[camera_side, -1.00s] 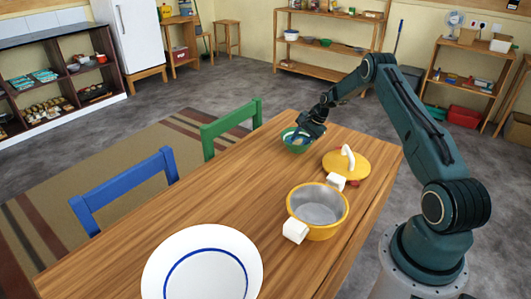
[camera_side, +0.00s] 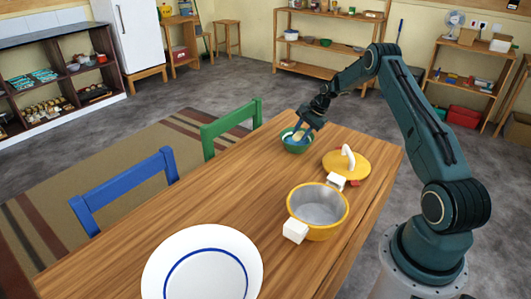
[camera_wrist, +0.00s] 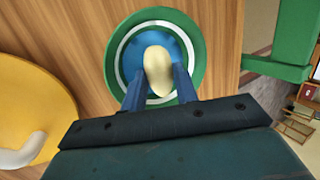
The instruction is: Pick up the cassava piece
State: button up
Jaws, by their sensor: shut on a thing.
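The cassava piece (camera_wrist: 158,70) is a pale cream lump between the blue fingertips of my gripper (camera_wrist: 158,84) in the wrist view. My gripper is shut on it. In the side view my gripper (camera_side: 298,133) points down at the green bowl (camera_side: 297,147), with the cassava piece (camera_side: 298,136) at the bowl's mouth. The wrist view shows the green bowl (camera_wrist: 195,45) below, with a white ring and blue inside. How far the piece is above the bowl's bottom is hard to tell.
A yellow-rimmed pot (camera_side: 318,207) with white handles stands nearer on the wooden table (camera_side: 215,200). Its yellow lid (camera_side: 346,164) lies beside the bowl. A white plate (camera_side: 202,265) is at the front. Green (camera_side: 231,125) and blue (camera_side: 125,190) chairs line the left edge.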

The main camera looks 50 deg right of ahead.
aim_at(301, 133)
notch_tip(301, 133, up, 16)
dwell(0.4)
jog(key=shift+d, duration=0.1)
dwell(0.5)
